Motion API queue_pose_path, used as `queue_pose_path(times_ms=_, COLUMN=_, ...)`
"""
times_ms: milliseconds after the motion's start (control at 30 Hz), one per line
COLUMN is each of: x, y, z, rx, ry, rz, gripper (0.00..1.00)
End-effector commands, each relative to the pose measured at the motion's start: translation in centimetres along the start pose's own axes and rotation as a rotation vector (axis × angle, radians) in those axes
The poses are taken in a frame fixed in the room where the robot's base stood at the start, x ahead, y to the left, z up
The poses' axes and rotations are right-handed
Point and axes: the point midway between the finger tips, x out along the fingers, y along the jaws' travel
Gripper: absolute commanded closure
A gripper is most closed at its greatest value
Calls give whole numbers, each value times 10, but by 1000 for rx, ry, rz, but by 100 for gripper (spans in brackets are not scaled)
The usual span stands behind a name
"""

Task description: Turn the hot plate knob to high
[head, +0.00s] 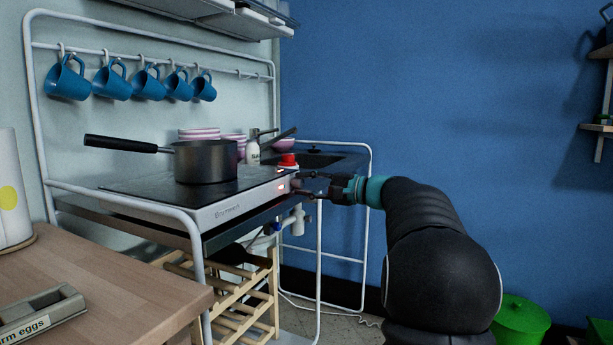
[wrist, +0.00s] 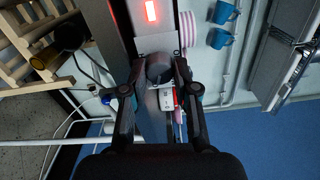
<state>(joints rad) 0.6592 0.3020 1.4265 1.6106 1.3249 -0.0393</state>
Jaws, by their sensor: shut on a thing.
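The hot plate (head: 225,210) has a black top and a pale front panel with a lit red light, which also shows at the top of the wrist view. A dark pot (head: 205,162) stands on it. My gripper (head: 299,187) is at the right end of the front panel. In the wrist view my gripper (wrist: 158,76) has its two fingers on either side of the round grey knob (wrist: 159,67), shut on it. The fingers hide the knob's sides, and I cannot read its setting.
Blue mugs (head: 110,82) hang from a rail behind. A sink (head: 305,160) with a soap bottle (head: 253,150) lies behind the hot plate. A wooden counter (head: 110,275) is at front left, and a wooden rack (head: 245,300) is below. A green bin (head: 520,320) stands at right.

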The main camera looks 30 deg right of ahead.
Motion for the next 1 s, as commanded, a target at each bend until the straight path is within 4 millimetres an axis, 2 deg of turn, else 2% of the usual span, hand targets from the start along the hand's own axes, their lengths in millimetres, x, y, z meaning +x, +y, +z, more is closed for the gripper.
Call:
queue_pose_path(times_ms=100, x=0, y=-4, z=1, rx=112, ry=-2, rz=1, gripper=100)
queue_pose_path(times_ms=1000, x=0, y=2, z=1, rx=948, ry=-1, rz=2, gripper=100)
